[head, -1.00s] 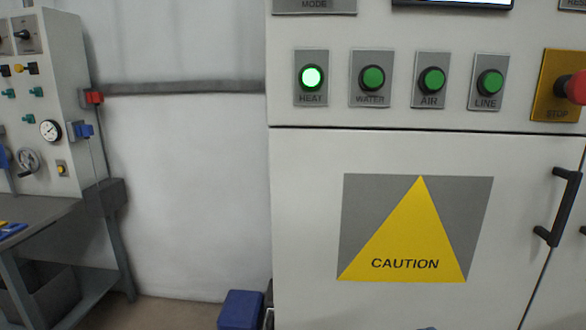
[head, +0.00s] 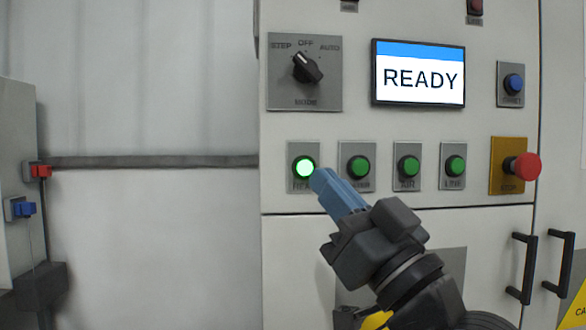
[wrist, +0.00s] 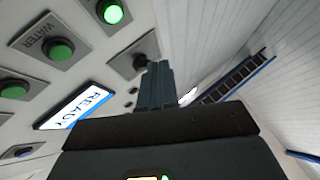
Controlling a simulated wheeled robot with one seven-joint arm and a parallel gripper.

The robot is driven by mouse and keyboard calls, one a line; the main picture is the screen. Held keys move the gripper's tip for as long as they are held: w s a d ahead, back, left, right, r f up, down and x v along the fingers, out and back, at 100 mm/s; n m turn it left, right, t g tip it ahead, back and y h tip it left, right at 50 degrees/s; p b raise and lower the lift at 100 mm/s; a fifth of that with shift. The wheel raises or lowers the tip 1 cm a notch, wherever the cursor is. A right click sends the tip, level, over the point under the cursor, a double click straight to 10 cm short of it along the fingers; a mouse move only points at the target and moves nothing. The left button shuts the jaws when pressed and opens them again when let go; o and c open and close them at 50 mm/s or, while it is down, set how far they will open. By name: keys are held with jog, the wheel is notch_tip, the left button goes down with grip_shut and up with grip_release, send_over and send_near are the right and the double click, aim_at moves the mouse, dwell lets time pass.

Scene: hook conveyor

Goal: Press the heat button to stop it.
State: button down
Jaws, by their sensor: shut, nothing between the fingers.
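The heat button (head: 303,168) is a round green button, brightly lit, on a grey plate on the white cabinet's front. Its label is partly covered by my gripper. It also shows lit at the top of the wrist view (wrist: 112,13). My gripper (head: 318,178) has blue fingers, shut and empty, with their tips just below and right of the button in the head view. In the wrist view the fingertips (wrist: 158,66) appear apart from the button. I cannot tell the exact gap to the panel.
Darker green water (head: 359,167), air (head: 408,167) and line (head: 454,167) buttons sit to the right. A red stop button (head: 522,167) juts out on a yellow plate. Above are the mode knob (head: 307,68) and a screen (head: 419,75) reading READY. Black door handles (head: 522,268) stick out below.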

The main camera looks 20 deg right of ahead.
aim_at(305, 167)
jog(key=shift+w+a+r, duration=0.1)
jog(key=shift+a+r, duration=0.05)
jog(key=shift+r, duration=0.25)
jog(key=w+d+b, duration=0.2)
jog(key=w, duration=0.6)
jog(key=shift+w+d, duration=0.2)
jog(key=shift+d, duration=0.2)
jog(key=shift+w+b, duration=0.15)
jog(key=shift+b, duration=0.2)
dwell(1.6)
jog(key=shift+w+d, duration=0.1)
jog(key=shift+w, duration=0.1)
